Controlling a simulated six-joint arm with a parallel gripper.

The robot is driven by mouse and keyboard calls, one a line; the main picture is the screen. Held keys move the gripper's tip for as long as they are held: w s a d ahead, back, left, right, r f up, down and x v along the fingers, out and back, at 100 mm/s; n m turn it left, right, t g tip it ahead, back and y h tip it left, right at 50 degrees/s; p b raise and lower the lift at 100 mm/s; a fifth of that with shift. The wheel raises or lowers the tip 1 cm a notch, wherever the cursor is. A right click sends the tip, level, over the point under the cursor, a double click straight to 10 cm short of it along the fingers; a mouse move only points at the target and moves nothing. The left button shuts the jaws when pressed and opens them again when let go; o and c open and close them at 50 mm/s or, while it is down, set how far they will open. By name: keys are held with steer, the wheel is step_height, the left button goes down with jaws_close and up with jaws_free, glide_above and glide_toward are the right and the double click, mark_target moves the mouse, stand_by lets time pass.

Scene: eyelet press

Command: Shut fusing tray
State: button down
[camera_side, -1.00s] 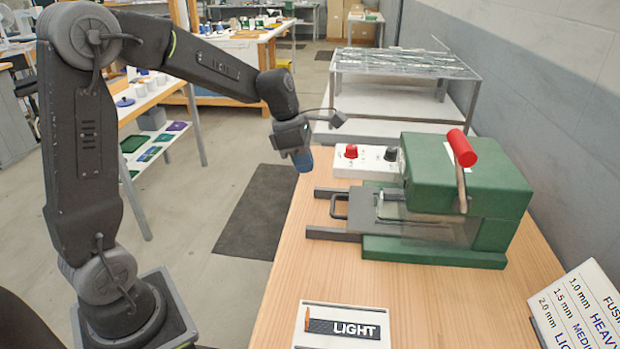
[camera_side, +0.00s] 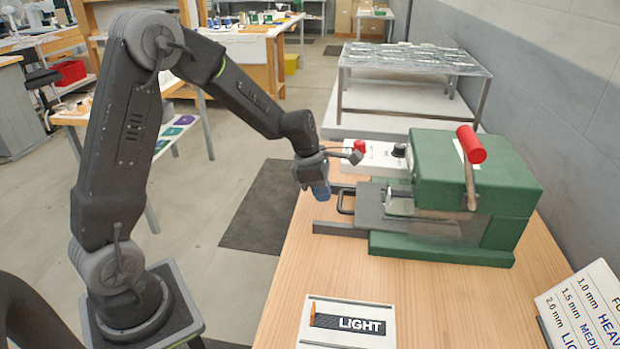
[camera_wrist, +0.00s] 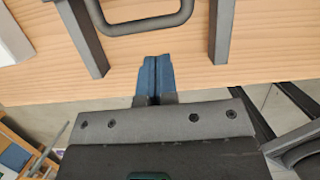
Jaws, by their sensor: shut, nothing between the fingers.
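The fusing tray (camera_side: 372,208) is a grey plate with a dark loop handle (camera_side: 346,201) at its left end. It sits between two dark rails (camera_side: 338,229), partly under the green press (camera_side: 460,200), with part of it sticking out on the left. The handle also shows at the top of the wrist view (camera_wrist: 150,24). My gripper (camera_side: 322,196) has blue fingertips and is shut and empty, just left of the handle and apart from it. In the wrist view the closed fingertips (camera_wrist: 155,68) point at the handle, with a gap of bare wood between.
A white control box (camera_side: 378,155) with a red and a black knob stands behind the rails. The press has a red-topped lever (camera_side: 471,146). A LIGHT card (camera_side: 345,323) lies at the front, and a thickness chart (camera_side: 585,310) stands at the right. The wooden bench (camera_side: 430,290) between them is clear.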

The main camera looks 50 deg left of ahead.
steer(key=shift+w+d+f, duration=0.2)
steer(key=shift+w+d, duration=0.45)
steer(key=shift+w, duration=0.05)
